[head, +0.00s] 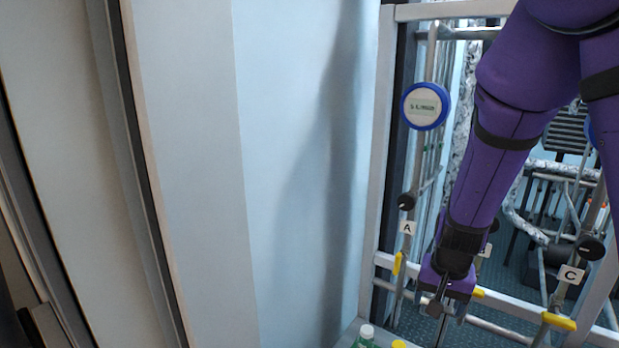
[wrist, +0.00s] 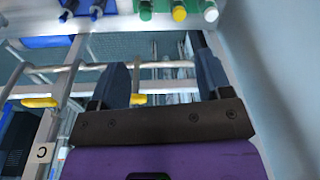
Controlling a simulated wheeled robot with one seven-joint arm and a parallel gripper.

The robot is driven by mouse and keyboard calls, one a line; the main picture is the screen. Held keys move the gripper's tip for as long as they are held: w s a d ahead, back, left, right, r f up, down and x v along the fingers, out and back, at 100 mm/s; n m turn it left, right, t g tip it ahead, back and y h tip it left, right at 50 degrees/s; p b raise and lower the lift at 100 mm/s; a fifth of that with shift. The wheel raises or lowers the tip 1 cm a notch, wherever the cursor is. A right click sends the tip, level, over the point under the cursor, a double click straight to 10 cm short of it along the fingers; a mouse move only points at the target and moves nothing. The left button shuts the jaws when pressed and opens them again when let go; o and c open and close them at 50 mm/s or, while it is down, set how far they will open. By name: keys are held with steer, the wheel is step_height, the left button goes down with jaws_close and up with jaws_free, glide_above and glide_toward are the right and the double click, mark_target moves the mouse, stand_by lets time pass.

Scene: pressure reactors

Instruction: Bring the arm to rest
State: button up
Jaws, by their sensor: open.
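My purple arm reaches down from the upper right in the head view. My gripper (head: 438,312) hangs at its lower end, in front of the reactor frame's lower rail. In the wrist view my gripper (wrist: 163,78) shows two dark fingers spread wide apart with nothing between them. The arm hides most of the label B and part of the pipework behind it.
The metal frame (head: 385,150) holds a blue-rimmed gauge (head: 425,106), labels A (head: 407,228) and C (head: 570,276), and yellow-handled valves (head: 558,321). Bottles with a white cap (head: 367,331) and a yellow cap (head: 399,345) stand below. A pale wall (head: 270,150) fills the left.

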steer(key=s+d+r+n+t, duration=0.2)
steer(key=s+r, duration=0.7)
steer(key=r, duration=0.3)
steer(key=s+d+r+n+t, duration=0.1)
steer(key=s+d+r+n, duration=0.1)
steer(key=s+r, duration=0.8)
steer(key=shift+d+r+n+t, duration=0.2)
steer(key=shift+r+n+t, duration=0.2)
steer(key=shift+r, duration=1.1)
stand_by(1.5)
